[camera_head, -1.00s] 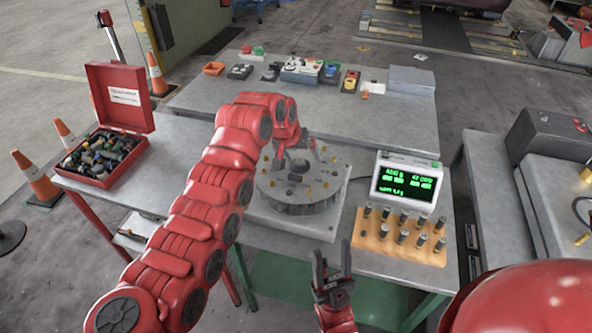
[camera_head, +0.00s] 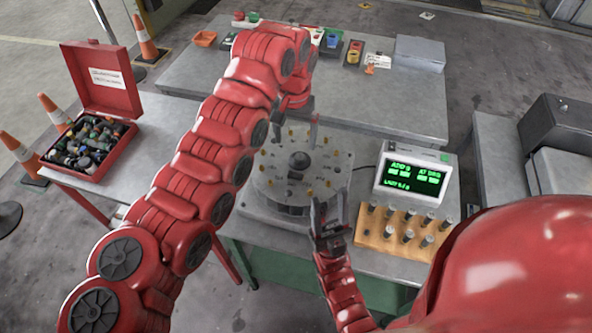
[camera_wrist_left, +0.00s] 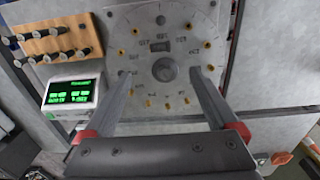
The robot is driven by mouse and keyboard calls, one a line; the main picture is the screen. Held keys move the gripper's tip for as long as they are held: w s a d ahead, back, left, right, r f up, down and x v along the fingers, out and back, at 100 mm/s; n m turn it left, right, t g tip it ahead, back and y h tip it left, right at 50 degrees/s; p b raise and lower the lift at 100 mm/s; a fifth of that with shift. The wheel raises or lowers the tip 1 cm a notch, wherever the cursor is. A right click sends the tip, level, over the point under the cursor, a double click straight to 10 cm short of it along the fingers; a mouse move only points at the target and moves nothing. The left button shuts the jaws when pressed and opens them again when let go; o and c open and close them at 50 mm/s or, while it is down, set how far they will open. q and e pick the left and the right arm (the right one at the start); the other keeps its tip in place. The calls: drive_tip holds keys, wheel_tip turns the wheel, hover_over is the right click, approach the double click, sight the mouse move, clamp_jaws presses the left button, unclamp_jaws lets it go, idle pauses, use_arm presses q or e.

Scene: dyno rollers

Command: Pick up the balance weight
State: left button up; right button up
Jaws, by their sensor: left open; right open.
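Several small dark cylinders with pale ends, which may be the balance weights, stand in a wooden block (camera_head: 372,231); the block also shows in the left wrist view (camera_wrist_left: 56,42). The round grey disc (camera_head: 268,178) has brass pegs around its rim and a dark centre knob; it also shows in the left wrist view (camera_wrist_left: 160,100). My left gripper (camera_head: 296,128) is open above the disc's far side. In the left wrist view its spread fingers (camera_wrist_left: 160,74) have nothing between them. My right gripper (camera_head: 328,203) is open and empty, fingers up, over the disc's near right edge.
A display box (camera_head: 447,161) with green readouts stands behind the block. A red case (camera_head: 108,88) of mixed small parts is open at left. Small trays and a grey box (camera_head: 419,53) line the back table. A dark machine (camera_head: 556,128) stands at right.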

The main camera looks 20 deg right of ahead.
use_arm(q)
drive_tip(key=p, duration=0.2)
hover_over(296, 173)
wheel_tip(296, 173, down, 9)
drive_tip(key=shift+s+a+f, duration=0.1)
drive_tip(key=shift+s, duration=0.05)
drive_tip(key=shift+f, duration=0.15)
wheel_tip(296, 173, down, 4)
drive_tip(key=p, duration=0.3)
drive_tip(key=shift+f, duration=0.55)
drive_tip(key=c, duration=1.3)
drive_tip(key=shift+r, duration=0.2)
